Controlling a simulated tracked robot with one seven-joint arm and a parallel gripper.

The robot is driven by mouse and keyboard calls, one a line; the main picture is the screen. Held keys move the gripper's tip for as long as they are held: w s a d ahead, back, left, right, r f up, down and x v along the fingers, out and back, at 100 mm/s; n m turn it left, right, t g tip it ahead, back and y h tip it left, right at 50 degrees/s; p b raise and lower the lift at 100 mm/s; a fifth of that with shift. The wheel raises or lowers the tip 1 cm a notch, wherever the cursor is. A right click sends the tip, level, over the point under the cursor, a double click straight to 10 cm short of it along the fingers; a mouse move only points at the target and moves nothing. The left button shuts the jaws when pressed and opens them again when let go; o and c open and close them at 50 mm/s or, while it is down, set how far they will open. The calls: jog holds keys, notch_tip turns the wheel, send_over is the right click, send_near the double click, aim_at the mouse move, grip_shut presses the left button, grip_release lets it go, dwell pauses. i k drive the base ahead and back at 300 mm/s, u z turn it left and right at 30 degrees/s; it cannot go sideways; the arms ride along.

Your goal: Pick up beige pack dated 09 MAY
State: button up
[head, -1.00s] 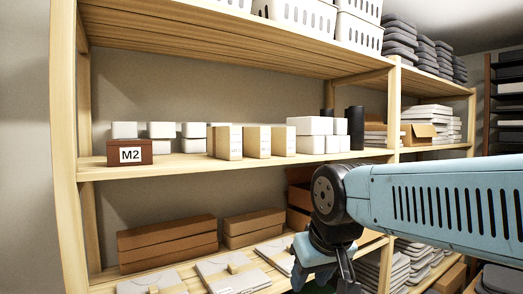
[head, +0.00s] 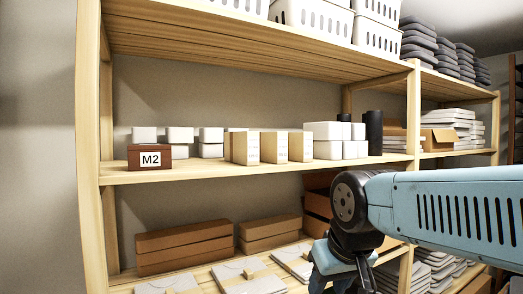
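Three beige packs stand upright side by side on the middle shelf: a left pack (head: 245,148), a middle pack (head: 274,147) and a right pack (head: 301,146). Small print shows on their fronts, but it is too small to read, so I cannot tell which is dated 09 MAY. My gripper (head: 343,283) hangs at the lower right, pointing down, below and to the right of the packs and well apart from them. Its fingers run to the bottom edge of the head view, and I cannot tell whether they are open.
A brown box marked M2 (head: 150,158) stands left of the packs. White boxes (head: 327,150) and black cylinders (head: 374,132) stand to their right, more white boxes (head: 180,135) behind. The wooden shelf edge (head: 200,172) is clear before the packs. A post (head: 413,110) rises at right.

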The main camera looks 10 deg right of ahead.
aim_at(273, 146)
jog(key=z, duration=1.8)
jog(key=i, duration=0.1)
jog(key=u, duration=3.2)
jog(key=k, duration=1.25)
jog(key=z, duration=1)
jog(key=i, duration=1)
jog(key=u, duration=0.1)
